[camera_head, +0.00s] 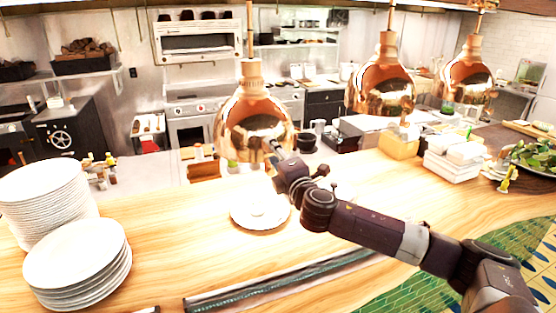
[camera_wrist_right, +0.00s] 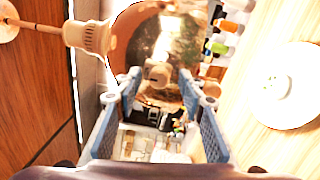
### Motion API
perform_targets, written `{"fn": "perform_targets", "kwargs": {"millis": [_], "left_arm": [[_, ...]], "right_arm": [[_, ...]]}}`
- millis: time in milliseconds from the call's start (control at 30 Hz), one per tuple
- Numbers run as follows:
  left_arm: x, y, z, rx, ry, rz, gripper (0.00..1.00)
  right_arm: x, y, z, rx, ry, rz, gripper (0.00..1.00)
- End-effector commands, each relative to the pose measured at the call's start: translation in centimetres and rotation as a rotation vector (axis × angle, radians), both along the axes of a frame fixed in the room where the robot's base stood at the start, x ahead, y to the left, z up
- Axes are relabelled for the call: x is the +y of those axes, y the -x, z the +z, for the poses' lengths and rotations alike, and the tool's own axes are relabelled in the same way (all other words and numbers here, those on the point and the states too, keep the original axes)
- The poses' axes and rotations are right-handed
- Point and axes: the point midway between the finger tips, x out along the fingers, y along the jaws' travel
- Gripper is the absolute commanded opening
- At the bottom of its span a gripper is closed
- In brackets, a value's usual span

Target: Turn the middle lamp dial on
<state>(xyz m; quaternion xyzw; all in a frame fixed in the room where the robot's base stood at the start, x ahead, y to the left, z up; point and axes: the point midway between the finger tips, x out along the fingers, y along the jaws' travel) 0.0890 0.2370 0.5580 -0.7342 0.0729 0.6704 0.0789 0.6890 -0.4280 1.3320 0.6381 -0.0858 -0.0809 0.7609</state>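Three copper heat lamps hang over the wooden counter: a near left one (camera_head: 250,112), a middle one (camera_head: 384,88) and a right one (camera_head: 468,80). My right gripper (camera_head: 275,160) is at the lower right side of the near left lamp, partly hidden against it. In the right wrist view, its two fingers (camera_wrist_right: 160,98) are open, with a small round copper dial (camera_wrist_right: 157,75) on a lamp shade (camera_wrist_right: 135,40) in front of and between them. Contact cannot be told. No dial shows clearly on the middle lamp in the head view. My left gripper is not in view.
A white plate (camera_head: 248,215) lies on the counter (camera_head: 180,245) under the near left lamp. Stacked plates (camera_head: 80,265) stand at the left. White boxes (camera_head: 453,163) and a bowl of greens (camera_head: 535,155) are at the right. Small bottles (camera_wrist_right: 220,48) stand near the lamp.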

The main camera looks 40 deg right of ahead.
Motion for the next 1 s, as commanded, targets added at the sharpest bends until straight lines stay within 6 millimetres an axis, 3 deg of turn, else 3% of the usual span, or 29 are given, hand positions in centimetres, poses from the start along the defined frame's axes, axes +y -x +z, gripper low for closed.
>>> {"fn": "perform_targets", "kwargs": {"millis": [700, 1000], "left_arm": [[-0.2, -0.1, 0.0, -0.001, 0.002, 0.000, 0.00], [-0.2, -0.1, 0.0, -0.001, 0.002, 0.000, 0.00]], "right_arm": [[2.4, 9.6, -0.4, 0.005, 0.003, 0.002, 0.37], [2.8, 11.3, -0.4, 0.003, 0.001, 0.001, 0.37]]}}
